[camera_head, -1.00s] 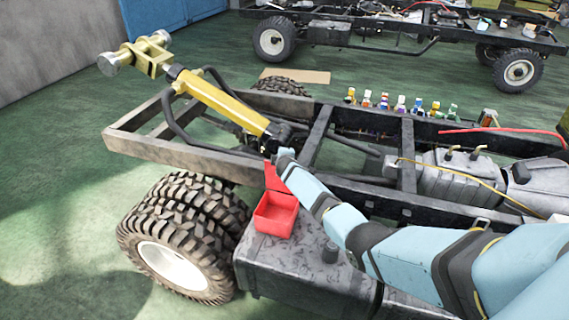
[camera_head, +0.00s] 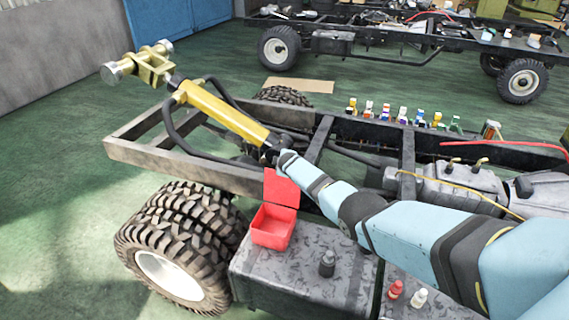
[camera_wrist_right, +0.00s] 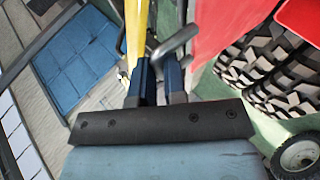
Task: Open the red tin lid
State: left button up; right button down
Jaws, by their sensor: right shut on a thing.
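The red tin (camera_head: 272,228) stands on the dark speckled box at the side of the chassis, with its hollow inside visible. Its red lid (camera_head: 281,189) stands raised at the tin's back edge. My right gripper (camera_head: 279,157) is at the lid's top edge, partly hidden by my own arm. In the right wrist view the gripper (camera_wrist_right: 157,68) is shut, with the red lid (camera_wrist_right: 218,25) just right of the fingers and a grey bar at the fingertips. The exact contact on the lid is hard to see. My left gripper is not in view.
A yellow cylinder (camera_head: 222,115) and the frame rail lie close behind the gripper. A dark bottle (camera_head: 327,263), a red bottle (camera_head: 395,290) and a white bottle (camera_head: 418,298) stand to the right. Large tyres (camera_head: 178,240) are left of the tin.

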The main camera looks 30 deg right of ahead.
jog(key=shift+s+a+f, duration=0.2)
jog(key=shift+s+f, duration=0.05)
jog(key=shift+f, duration=0.3)
jog(key=c, duration=1.4)
grip_release()
jog(key=shift+o, duration=0.9)
jog(key=shift+w+f, duration=0.1)
jog(key=shift+w, duration=0.15)
jog(key=shift+s+r+p, duration=0.1)
jog(key=shift+r+p, duration=0.2)
jog(key=shift+r, duration=0.15)
jog(key=p+v, duration=0.4)
jog(key=v, duration=0.9)
jog(key=shift+s+f, duration=0.15)
jog(key=shift+s, duration=0.05)
